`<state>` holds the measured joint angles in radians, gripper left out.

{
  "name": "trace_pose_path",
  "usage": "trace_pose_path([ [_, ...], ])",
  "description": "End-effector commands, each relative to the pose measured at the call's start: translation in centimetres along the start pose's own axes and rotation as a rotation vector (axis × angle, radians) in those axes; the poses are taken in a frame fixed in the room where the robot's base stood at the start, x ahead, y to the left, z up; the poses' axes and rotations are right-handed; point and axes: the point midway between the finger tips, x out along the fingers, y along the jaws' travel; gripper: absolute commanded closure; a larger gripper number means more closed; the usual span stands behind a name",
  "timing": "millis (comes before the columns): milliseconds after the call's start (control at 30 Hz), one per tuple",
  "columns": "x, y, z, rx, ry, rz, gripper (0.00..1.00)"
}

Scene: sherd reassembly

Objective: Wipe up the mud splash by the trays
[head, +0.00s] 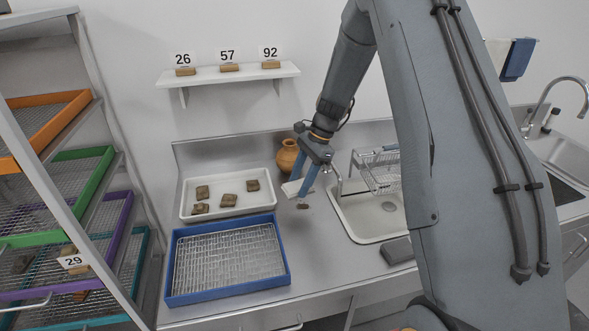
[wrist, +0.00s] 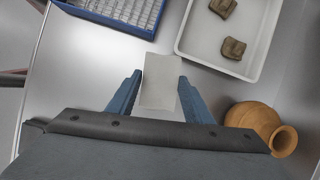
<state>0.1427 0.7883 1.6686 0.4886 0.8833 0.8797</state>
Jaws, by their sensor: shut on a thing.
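My gripper (head: 300,190) is over the steel counter, to the right of the trays. Its blue fingers are shut on a pale cloth (head: 292,188), which also shows between the fingers (wrist: 158,100) in the wrist view (wrist: 161,78). I cannot tell whether the cloth touches the counter. A small brown patch (head: 303,206), which looks like the mud splash, shows just below the fingertips in the head view. No mud shows in the wrist view. The white tray (head: 236,210) with several brown sherds and the blue mesh tray (head: 280,283) are to the left.
A clay jar (head: 287,157) stands close behind my gripper, at lower right in the wrist view (wrist: 262,122). A sink (head: 362,222) with a dish rack (head: 378,172) is to the right. A dark grey block (head: 397,250) lies at its front. Counter front is clear.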

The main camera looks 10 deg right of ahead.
Motion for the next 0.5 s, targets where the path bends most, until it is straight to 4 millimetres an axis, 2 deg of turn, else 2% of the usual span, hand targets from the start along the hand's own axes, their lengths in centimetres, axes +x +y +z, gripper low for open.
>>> trace_pose_path([
  [233,0.7,0.0,-0.3,0.0,0.0,0.0,0.72],
  [500,3.0,0.0,-1.1,-0.002,0.0,0.003,0.72],
])
